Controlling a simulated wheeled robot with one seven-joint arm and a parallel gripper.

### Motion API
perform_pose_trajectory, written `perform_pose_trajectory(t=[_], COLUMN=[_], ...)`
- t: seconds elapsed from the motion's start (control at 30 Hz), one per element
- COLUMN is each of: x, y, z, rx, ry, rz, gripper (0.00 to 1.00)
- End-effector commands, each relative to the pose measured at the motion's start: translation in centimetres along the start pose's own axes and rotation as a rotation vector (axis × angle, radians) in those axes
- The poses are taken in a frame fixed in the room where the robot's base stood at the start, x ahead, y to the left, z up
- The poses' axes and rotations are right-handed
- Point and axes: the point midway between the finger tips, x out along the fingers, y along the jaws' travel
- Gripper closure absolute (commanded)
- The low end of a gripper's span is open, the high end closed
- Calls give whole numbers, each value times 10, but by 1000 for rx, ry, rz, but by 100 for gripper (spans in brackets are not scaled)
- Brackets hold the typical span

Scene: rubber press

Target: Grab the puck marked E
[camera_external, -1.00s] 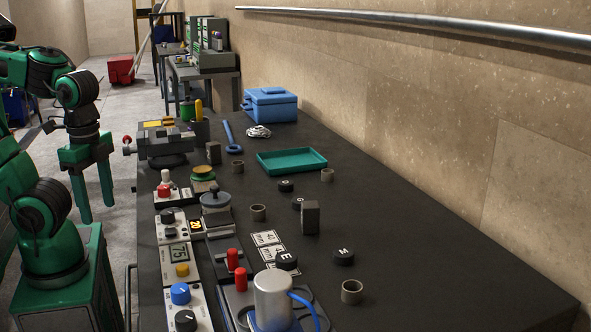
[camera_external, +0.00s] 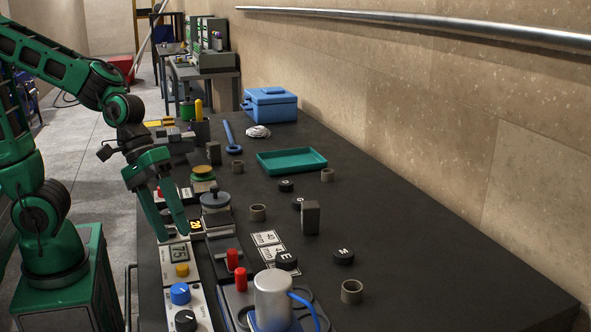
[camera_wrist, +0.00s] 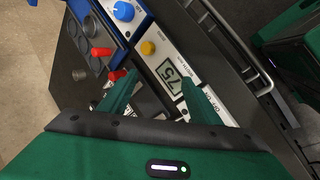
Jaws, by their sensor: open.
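The puck marked E (camera_external: 287,259) is a small black disc with a white letter. It lies by the white printed cards, just behind the silver cylinder of the press. My gripper (camera_external: 172,237) is open and empty, pointing down over the control panels at the bench's left edge, left of the puck and apart from it. In the wrist view my gripper (camera_wrist: 160,80) has its two green fingers spread above the panel with the "75" display. I cannot make out the puck marked E in the wrist view.
The silver cylinder (camera_external: 272,299) with a blue cable stands close in front of the puck. Red handles (camera_external: 240,279) rise left of it. A puck marked M (camera_external: 343,257), a grey block (camera_external: 310,217) and a ring (camera_external: 351,291) are nearby. The bench's right side is clear.

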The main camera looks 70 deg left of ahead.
Motion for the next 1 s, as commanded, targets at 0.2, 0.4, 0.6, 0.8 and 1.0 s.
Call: perform_pose_trajectory(t=[0.2, 0.4, 0.6, 0.8, 1.0], x=[22, 30, 31, 29, 38], y=[44, 80, 100, 112, 110], z=[-27, -58, -82, -103, -114], rx=[-471, -919, -1216, -1433, -1551], ry=[-50, -152, -252, -341, -396], rz=[198, 377, 490, 570, 607], gripper=[43, 43, 43, 43, 43])
